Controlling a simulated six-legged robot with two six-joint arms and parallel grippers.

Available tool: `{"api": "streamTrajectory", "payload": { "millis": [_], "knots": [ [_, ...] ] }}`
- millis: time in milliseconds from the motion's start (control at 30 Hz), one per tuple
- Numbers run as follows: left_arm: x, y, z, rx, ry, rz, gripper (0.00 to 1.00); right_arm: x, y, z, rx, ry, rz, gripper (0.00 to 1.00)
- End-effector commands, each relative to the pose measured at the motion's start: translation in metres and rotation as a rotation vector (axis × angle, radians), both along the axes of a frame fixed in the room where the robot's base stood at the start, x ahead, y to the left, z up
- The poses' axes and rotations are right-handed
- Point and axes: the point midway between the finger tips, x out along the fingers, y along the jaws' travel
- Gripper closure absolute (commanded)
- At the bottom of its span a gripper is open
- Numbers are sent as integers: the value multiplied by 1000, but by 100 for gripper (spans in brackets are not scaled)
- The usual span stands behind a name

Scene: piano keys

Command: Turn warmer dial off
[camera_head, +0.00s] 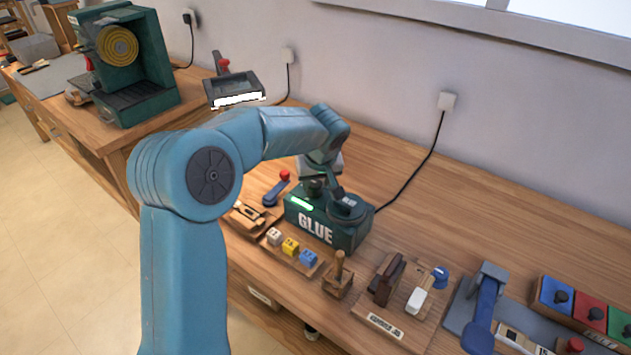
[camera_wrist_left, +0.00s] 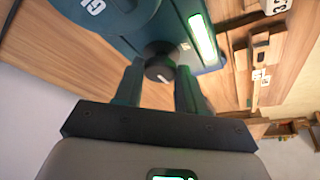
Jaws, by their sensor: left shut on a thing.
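The glue warmer (camera_head: 325,226) is a dark green box marked GLUE on the workbench. A green light (camera_head: 302,204) is lit on it. The light also glows in the left wrist view (camera_wrist_left: 203,38). My left gripper (camera_head: 322,184) is at the top of the warmer, and its fingers are partly hidden in the head view. In the left wrist view my left gripper (camera_wrist_left: 159,78) has its two fingers on either side of a dark round dial (camera_wrist_left: 159,66) with a small pale mark, shut on it. My right gripper is not in view.
On the bench stand a rack of coloured cubes (camera_head: 290,247), a wooden block with a peg (camera_head: 338,275), a wooden board with a white switch (camera_head: 418,299) and a blue lever (camera_head: 483,312). A black cable (camera_head: 412,177) runs from the warmer to the wall socket. The bench behind is clear.

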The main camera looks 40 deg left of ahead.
Motion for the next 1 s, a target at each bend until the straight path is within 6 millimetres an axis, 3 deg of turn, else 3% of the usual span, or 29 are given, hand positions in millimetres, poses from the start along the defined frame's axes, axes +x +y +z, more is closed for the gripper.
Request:
{"api": "streamTrajectory", "payload": {
  "millis": [467,1000],
  "knots": [
    [5,-1,0,4,-4,390,91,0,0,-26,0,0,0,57],
    [9,0,5,5,-5,905,91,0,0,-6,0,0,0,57]
  ]
}}
